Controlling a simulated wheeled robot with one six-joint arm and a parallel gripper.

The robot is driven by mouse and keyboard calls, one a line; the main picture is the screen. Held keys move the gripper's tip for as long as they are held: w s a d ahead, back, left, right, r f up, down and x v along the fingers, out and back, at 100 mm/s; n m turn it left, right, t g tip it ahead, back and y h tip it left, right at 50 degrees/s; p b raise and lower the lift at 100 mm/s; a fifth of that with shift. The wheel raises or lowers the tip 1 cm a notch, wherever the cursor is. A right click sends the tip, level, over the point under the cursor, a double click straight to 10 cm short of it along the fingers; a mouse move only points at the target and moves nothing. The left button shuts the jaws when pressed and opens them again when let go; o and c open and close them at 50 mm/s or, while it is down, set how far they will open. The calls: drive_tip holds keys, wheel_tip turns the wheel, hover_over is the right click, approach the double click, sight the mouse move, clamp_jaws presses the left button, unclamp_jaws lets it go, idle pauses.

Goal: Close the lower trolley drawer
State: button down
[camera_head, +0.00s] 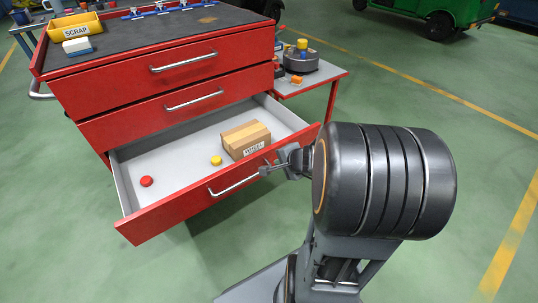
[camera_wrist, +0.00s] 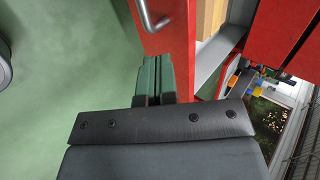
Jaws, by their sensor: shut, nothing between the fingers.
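The red trolley's lower drawer (camera_head: 160,218) is pulled far out, its grey inside showing in the head view. Its front carries a silver bar handle (camera_head: 235,186). My gripper (camera_head: 265,170) is shut and empty, at the outer side of the drawer front near the handle's right end. In the wrist view the closed fingers (camera_wrist: 152,77) point at the red drawer front (camera_wrist: 178,45), just below the handle (camera_wrist: 150,18). I cannot tell whether they touch it. The drawer holds a cardboard box (camera_head: 245,140), a yellow round piece (camera_head: 216,160) and a red round piece (camera_head: 146,181).
Two drawers above are shut. The trolley top (camera_head: 150,37) holds a yellow scrap bin (camera_head: 75,28) and tools. A side shelf (camera_head: 318,75) with small parts stands on the right. A green vehicle (camera_head: 440,12) is far back. The green floor (camera_head: 440,110) around is clear.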

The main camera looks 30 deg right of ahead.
sight(265, 155)
drive_tip(key=b+x, duration=0.1)
drive_tip(key=x, duration=0.3)
drive_tip(key=shift+s+f, duration=0.15)
drive_tip(key=shift+s, duration=0.05)
drive_tip(key=w, duration=0.3)
drive_tip(key=shift+w+a, duration=0.15)
drive_tip(key=shift+w, duration=0.55)
